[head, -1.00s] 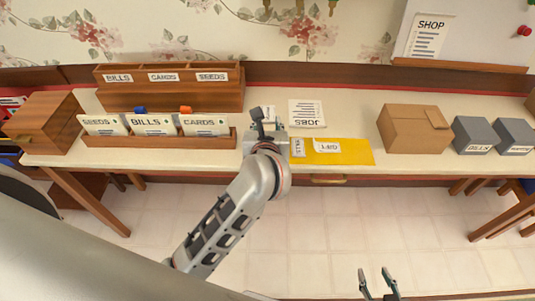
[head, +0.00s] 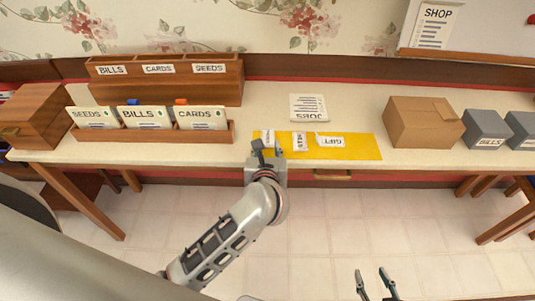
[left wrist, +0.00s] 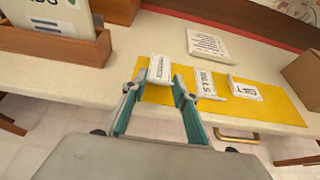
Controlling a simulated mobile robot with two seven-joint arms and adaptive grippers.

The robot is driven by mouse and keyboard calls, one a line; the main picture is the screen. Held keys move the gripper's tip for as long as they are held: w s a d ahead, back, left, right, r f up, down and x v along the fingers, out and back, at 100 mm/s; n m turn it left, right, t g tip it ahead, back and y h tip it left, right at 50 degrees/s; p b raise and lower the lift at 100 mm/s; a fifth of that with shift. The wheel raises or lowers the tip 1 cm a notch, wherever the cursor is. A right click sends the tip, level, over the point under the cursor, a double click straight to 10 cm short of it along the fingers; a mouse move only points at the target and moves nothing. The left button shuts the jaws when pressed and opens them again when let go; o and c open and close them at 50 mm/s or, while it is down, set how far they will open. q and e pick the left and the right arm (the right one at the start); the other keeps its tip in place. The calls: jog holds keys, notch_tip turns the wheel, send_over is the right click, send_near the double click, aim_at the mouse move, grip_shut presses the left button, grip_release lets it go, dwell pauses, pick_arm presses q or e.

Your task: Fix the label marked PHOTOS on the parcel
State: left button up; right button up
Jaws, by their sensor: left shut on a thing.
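The parcel is a brown box (head: 422,122) on the bench, right of a yellow mat (head: 365,147). On the mat lie a middle label (head: 299,141), whose print I cannot read surely, and a label marked GIFT (head: 331,140). My left gripper (head: 267,150) is at the mat's left end, shut on a white label (left wrist: 159,68). That label is between its fingertips in the left wrist view; its small print is not clearly readable. No label clearly reads PHOTOS. My right gripper (head: 375,280) is open and empty, low in front of the bench.
A JOBS sheet (head: 308,107) lies behind the mat. A wooden rack (head: 160,136) with SEEDS, BILLS and CARDS cards stands at the left. Grey boxes (head: 486,130) stand right of the parcel. The bench is clear between mat and rack.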

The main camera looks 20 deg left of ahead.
pick_arm(q)
jog(key=shift+f, duration=0.75)
jog(key=o, duration=0.7)
jog(key=shift+b, duration=0.3)
